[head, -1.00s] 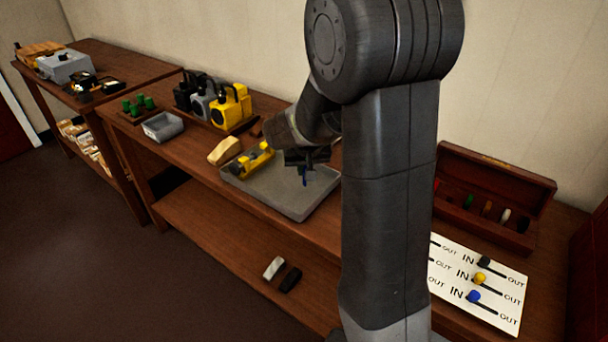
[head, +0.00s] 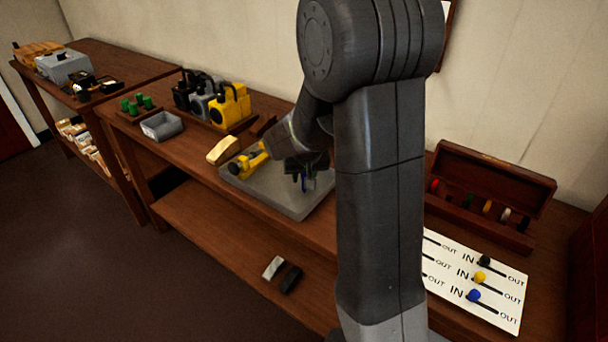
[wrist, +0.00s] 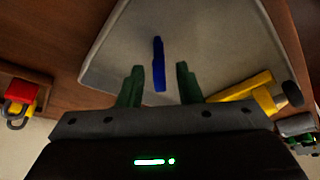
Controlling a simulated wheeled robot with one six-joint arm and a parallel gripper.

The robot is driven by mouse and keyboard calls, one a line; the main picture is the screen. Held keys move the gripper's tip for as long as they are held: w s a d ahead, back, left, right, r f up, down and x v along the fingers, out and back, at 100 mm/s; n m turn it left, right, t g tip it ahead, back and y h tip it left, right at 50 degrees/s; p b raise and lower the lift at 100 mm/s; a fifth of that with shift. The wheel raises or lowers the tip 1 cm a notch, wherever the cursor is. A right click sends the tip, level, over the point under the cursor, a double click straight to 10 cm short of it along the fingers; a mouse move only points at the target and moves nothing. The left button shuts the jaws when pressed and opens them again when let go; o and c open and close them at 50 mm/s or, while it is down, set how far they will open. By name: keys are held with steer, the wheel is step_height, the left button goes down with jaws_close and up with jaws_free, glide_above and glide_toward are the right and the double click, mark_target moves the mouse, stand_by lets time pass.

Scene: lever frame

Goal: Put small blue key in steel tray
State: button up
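The small blue key (wrist: 158,64) is over the steel tray (wrist: 225,40) in the wrist view, between and just beyond the fingertips of my gripper (wrist: 160,72). The two green fingers are spread, with a gap on each side of the key. In the head view my gripper (head: 309,163) is low over the steel tray (head: 285,203), with the blue key (head: 304,184) below it. I cannot tell whether the key rests on the tray floor.
A yellow item (head: 246,160) lies at the tray's left end. A wooden block (head: 223,150) and a small grey bin (head: 162,126) stand further left. An open wooden box (head: 490,200) and a white IN/OUT panel (head: 477,285) are at the right.

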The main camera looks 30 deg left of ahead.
steer(key=shift+r, duration=0.6)
steer(key=v, duration=1.1)
steer(key=shift+s+d, duration=0.1)
stand_by(0.5)
